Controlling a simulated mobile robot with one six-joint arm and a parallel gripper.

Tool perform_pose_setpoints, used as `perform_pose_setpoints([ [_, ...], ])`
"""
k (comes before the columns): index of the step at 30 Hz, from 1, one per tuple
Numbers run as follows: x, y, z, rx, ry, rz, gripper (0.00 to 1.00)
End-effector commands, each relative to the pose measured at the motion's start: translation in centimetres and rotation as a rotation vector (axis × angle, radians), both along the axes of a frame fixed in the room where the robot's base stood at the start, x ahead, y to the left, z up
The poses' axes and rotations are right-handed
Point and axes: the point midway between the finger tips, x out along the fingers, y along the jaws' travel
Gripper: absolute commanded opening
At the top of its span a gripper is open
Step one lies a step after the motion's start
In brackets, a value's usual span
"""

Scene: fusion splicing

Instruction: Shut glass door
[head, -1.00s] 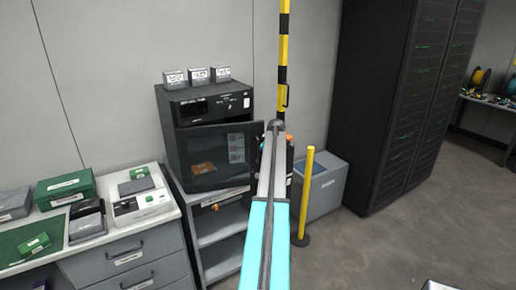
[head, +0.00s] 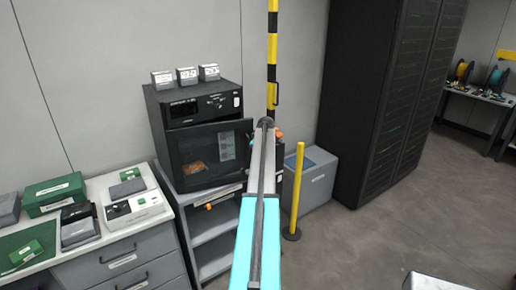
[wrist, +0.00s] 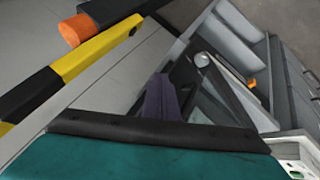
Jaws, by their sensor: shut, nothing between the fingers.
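The glass door (head: 207,156) is a dark-framed pane on the front of a black oven-like cabinet (head: 192,104). It stands ajar, its right edge swung out from the cabinet. An orange item shows through the glass. In the wrist view, dark glass and frame, apparently the door (wrist: 214,88), lie beyond my gripper (wrist: 160,92). My gripper's dark purple fingers are shut and empty. In the head view my arm hides the gripper, near the door's right edge. I cannot tell whether the fingers touch the door.
The cabinet stands on a grey shelf unit (head: 212,225) with small labelled boxes (head: 187,76) on top. A yellow post (head: 297,190), a striped pole (head: 272,60) and a grey bin (head: 318,182) are close on the right. Open floor (head: 400,235) lies further right.

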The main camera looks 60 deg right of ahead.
Motion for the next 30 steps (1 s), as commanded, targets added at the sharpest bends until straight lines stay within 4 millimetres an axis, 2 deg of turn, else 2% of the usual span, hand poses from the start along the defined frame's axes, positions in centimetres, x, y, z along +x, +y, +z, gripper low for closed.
perform_pose_setpoints([
  [10,-0.5,1.3,-0.1,0.000,-0.002,0.004,0.00],
  [18,-1.6,3.5,-0.2,0.001,-0.001,0.007,0.00],
  [30,-4.9,3.5,4.1,-0.002,-0.002,0.005,0.00],
])
